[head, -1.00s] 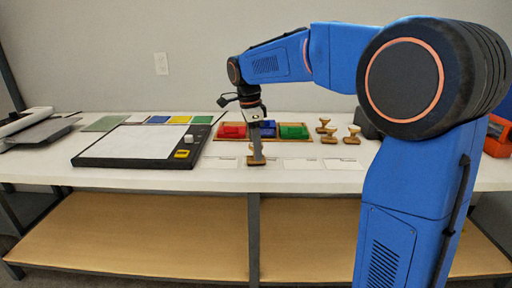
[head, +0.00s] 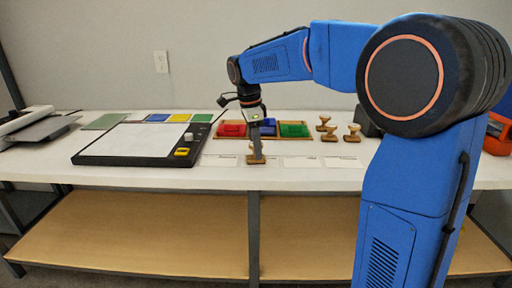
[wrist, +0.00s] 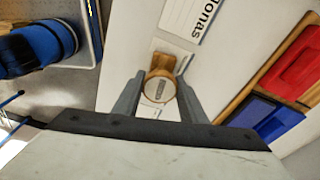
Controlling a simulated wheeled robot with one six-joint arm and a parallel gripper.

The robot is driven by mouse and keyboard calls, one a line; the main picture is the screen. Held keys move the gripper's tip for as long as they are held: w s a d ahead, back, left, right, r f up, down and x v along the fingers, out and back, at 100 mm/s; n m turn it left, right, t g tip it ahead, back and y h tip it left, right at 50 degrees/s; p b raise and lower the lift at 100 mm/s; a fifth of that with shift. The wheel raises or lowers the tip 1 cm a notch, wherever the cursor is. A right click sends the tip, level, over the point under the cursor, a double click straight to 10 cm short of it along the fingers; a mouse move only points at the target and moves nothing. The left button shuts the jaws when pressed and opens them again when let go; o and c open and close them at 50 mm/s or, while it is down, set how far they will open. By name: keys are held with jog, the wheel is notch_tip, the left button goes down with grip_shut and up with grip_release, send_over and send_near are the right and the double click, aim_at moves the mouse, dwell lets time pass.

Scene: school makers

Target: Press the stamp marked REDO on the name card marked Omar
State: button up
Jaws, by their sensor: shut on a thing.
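My gripper (head: 256,149) is shut on a wooden stamp (head: 256,160), held upright at the front of the white table. In the wrist view, the fingers (wrist: 158,98) sit on both sides of the round stamp handle (wrist: 160,86). The small label on its top is too blurred to read. The stamp's base is over or on a white card, mostly hidden; I cannot tell whether it touches. A card marked Jonas (wrist: 190,14) lies beside it, the left card (head: 220,160) in the head view. Two more cards (head: 300,162) (head: 342,162) lie to the right, their names unreadable.
Behind the cards, a wooden tray holds red (head: 232,130), blue (head: 267,127) and green (head: 293,130) ink pads. Three wooden stamps (head: 330,134) stand at the right. A black-framed white board (head: 135,142) lies at the left.

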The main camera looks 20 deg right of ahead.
jog(key=shift+r, duration=2.5)
jog(key=shift+d, duration=0.1)
